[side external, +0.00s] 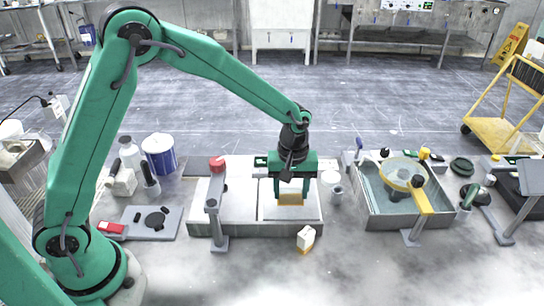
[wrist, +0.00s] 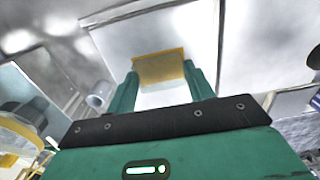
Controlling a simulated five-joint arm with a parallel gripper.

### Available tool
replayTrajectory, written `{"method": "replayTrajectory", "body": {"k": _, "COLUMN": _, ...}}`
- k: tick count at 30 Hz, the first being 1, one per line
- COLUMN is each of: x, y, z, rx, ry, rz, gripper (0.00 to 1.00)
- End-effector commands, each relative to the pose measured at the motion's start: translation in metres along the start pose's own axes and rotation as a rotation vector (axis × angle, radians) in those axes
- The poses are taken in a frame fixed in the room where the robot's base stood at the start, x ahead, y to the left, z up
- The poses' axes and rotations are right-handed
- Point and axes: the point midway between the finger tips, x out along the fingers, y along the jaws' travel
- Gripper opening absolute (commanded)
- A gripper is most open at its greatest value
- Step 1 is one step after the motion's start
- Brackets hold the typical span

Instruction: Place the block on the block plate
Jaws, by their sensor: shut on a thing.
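My gripper (side external: 291,195) points down over the right part of a low grey-white platform. It is shut on a block (side external: 290,199) with a yellow-tan face. In the wrist view the block (wrist: 158,68) sits between the two green fingers (wrist: 160,82), with a paler part below the tan edge. A pale square plate (side external: 268,213), which looks like the block plate, lies under the gripper; it also shows in the wrist view (wrist: 190,30). I cannot tell whether the block touches it.
A small white block with a yellow base (side external: 306,236) stands in front of the platform. A basin with a yellow-armed disc (side external: 365,208) is to the right. A blue-white tub (side external: 159,155) stands back left.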

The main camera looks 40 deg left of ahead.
Motion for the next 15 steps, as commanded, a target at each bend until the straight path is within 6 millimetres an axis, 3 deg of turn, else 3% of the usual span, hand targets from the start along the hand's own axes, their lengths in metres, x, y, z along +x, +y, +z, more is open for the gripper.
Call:
{"method": "replayTrajectory", "body": {"k": 10, "x": 0.0031, "y": 0.0, "z": 0.0, "rx": 0.0, "ry": 0.0, "rz": 0.0, "gripper": 0.27}}
{"method": "replayTrajectory", "body": {"k": 11, "x": 0.0029, "y": 0.0, "z": 0.0001, "rx": 0.0, "ry": 0.0, "rz": 0.0, "gripper": 0.58}}
{"method": "replayTrajectory", "body": {"k": 13, "x": 0.0027, "y": 0.0, "z": 0.0, "rx": 0.0, "ry": 0.0, "rz": 0.0, "gripper": 0.72}}
{"method": "replayTrajectory", "body": {"k": 15, "x": 0.0027, "y": -0.0001, "z": 0.0, "rx": 0.0, "ry": 0.0, "rz": 0.0, "gripper": 0.74}}
